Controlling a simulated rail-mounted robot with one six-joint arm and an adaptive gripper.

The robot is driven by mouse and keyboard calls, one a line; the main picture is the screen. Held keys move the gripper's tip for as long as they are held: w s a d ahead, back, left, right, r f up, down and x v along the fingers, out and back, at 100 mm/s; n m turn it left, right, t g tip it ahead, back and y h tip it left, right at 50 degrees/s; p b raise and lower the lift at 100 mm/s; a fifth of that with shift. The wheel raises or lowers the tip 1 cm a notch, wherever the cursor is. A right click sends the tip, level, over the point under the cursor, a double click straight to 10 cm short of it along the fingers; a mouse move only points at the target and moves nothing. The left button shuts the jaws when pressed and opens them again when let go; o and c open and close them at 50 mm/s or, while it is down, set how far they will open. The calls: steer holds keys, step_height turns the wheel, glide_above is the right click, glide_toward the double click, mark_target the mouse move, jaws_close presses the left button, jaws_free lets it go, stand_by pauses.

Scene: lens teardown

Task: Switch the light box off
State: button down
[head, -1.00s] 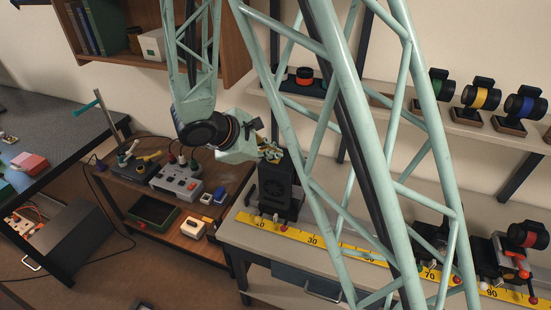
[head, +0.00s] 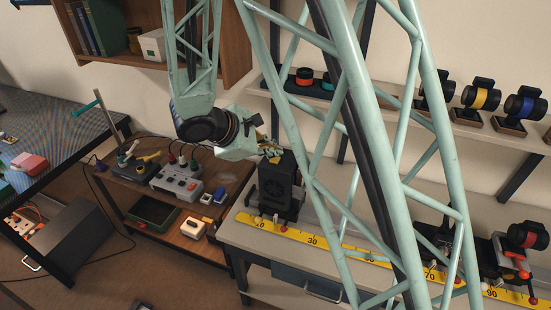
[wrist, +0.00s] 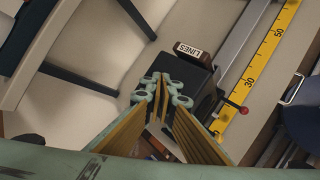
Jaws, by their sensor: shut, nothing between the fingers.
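A black box (head: 279,188) with a round vented face stands at the left end of the yellow scale; it looks like the light box. Its dark top (wrist: 182,75) shows in the wrist view, partly hidden by my fingers. My gripper (head: 272,150) is just above the box's top at its back left. In the wrist view my gripper (wrist: 162,88) has its fingertips together, with nothing between them. I cannot tell whether the fingertips touch the box. I cannot make out a switch or whether the light is on.
A label reading LINES (wrist: 188,50) sits at the box's edge. The yellow scale (head: 330,245) runs right along the bench toward mounted parts (head: 500,255). A shelf with coloured lens barrels (head: 481,97) is behind. A low wooden table with a grey control box (head: 178,181) stands left.

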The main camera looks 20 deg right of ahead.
mark_target(275, 160)
steer(key=shift+r+p, duration=1.15)
steer(key=shift+r, duration=1.8)
